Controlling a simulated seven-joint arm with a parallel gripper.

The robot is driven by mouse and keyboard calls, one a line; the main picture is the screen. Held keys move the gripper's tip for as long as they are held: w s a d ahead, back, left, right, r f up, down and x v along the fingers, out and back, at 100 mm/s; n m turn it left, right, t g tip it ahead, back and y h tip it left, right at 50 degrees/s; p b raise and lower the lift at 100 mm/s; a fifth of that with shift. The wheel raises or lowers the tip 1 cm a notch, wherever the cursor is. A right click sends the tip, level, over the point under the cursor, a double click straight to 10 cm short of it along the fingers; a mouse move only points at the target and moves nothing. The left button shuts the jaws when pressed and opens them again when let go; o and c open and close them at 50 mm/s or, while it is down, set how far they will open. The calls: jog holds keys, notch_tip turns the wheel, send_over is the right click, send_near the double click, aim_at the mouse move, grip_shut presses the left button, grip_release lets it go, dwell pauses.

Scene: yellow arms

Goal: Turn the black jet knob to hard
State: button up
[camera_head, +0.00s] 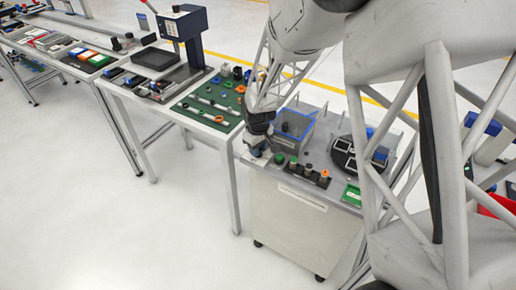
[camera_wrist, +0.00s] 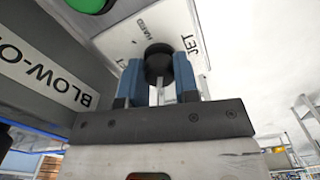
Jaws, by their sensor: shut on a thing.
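The black jet knob (camera_wrist: 158,60) is in the wrist view, on a white panel (camera_wrist: 130,30). The word HARD is printed above and left of the knob, and JET to its right. Another label at the left is mostly hidden by a finger. My gripper (camera_wrist: 157,75) has its two blue fingers on either side of the knob, shut on it. The knob's pointer mark cannot be made out. In the head view my gripper (camera_head: 257,146) is low at the left edge of the grey cabinet top; the knob cannot be made out there.
A green button (camera_wrist: 90,4) and a grey face marked BLOW-O (camera_wrist: 42,75) are close left of the fingers. In the head view a blue-rimmed bin (camera_head: 294,128) stands beside the gripper, and a row of small knobs (camera_head: 307,170) lies in front. A green-matted table (camera_head: 212,105) is left.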

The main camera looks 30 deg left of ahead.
jog(key=shift+m, duration=0.5)
jog(key=m, duration=1)
jog(key=shift+m, duration=0.4)
jog(key=m, duration=1.2)
jog(key=o, duration=0.9)
jog(key=shift+r, duration=0.1)
